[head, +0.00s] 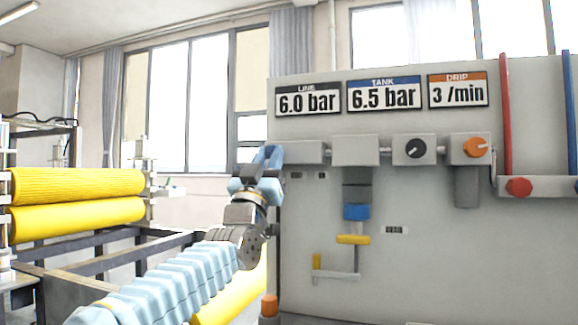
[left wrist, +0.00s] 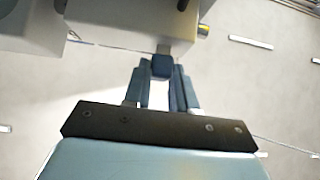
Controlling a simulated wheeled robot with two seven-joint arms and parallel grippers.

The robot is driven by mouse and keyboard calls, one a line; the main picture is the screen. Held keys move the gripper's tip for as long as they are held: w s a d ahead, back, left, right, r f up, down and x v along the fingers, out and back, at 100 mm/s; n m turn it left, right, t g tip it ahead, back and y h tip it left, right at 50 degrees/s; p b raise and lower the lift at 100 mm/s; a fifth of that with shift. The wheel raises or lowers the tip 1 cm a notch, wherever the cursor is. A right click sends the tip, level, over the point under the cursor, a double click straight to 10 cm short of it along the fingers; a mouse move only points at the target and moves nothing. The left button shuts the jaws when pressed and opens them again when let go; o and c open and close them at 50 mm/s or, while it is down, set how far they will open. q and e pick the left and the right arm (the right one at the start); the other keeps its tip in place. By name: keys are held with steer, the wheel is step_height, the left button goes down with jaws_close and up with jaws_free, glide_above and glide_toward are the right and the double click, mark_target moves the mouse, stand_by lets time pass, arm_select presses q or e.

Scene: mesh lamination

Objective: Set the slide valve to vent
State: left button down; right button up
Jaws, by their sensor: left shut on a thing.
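The slide valve appears to be the grey block (head: 304,152) at the left end of the row of fittings on the panel; two small labels sit below it. My left gripper (head: 268,156) is at this block's left end. In the left wrist view, the gripper's fingers (left wrist: 162,84) are shut on a small dark blue knob (left wrist: 161,66) that sticks out from a grey housing (left wrist: 126,24). The knob is hidden behind the fingers in the head view. The label text is too small to read. My right gripper is not in view.
The panel (head: 330,240) carries a black dial (head: 415,148), an orange knob (head: 476,147), a blue collar (head: 356,211) and a yellow lever (head: 353,239). Red and blue pipes run at right. Yellow rollers (head: 78,188) stand at left. Signs read 6.0 bar, 6.5 bar, 3 /min.

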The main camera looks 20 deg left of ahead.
arm_select(q)
steer(key=shift+a, duration=0.25)
steer(key=c, duration=0.9)
jaws_free()
steer(key=shift+a, duration=0.15)
steer(key=shift+s+f, duration=0.15)
steer(key=shift+f, duration=0.05)
steer(key=b+v, duration=0.6)
steer(key=v, duration=0.7)
steer(key=shift+s+f, duration=0.1)
steer(key=shift+s, duration=0.05)
